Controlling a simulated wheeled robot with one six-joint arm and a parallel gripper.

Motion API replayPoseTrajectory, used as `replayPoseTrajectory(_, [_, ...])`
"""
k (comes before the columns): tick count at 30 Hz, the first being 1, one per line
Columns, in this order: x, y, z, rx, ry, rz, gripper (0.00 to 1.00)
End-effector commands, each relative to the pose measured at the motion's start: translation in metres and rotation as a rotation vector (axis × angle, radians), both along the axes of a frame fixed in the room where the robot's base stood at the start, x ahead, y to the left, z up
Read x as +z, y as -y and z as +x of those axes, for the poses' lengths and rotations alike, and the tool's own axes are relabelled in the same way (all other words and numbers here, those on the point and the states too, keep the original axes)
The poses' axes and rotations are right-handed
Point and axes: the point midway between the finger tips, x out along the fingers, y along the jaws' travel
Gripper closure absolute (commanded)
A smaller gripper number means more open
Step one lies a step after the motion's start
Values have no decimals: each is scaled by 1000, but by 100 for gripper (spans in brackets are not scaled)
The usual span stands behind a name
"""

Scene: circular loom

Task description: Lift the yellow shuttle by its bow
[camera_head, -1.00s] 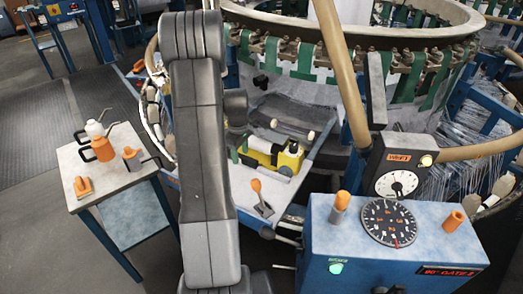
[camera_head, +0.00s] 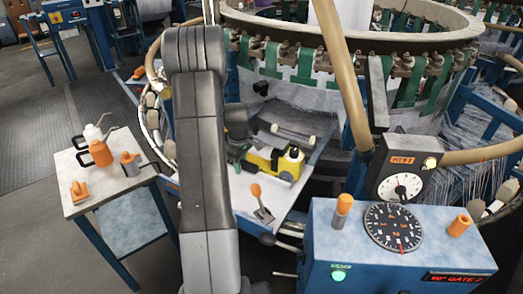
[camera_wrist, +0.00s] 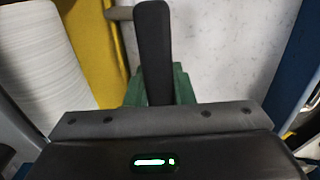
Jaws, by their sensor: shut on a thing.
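The yellow shuttle (camera_head: 264,162) lies in the loom's front bay, partly hidden behind my arm and gripper. In the wrist view its yellow side (camera_wrist: 92,45) runs along the left, beside a white ribbed spool (camera_wrist: 35,50). My gripper (camera_head: 240,140) is at the shuttle's left end in the head view. In the wrist view my dark finger (camera_wrist: 153,50) stands against a green piece (camera_wrist: 183,86), which looks like the bow, and my gripper is shut on it. The grip itself is mostly hidden. I cannot tell whether the shuttle is clear of its support.
A blue control box (camera_head: 400,240) is at the right. A side table (camera_head: 140,182) with orange containers is at the left. The loom ring (camera_head: 350,35) overhangs behind.

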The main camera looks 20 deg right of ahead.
Motion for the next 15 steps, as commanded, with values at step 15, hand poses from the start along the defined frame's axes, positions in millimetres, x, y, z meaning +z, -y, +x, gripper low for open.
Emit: replayPoseTrajectory(15, [8,0,1,1,4,-2,100])
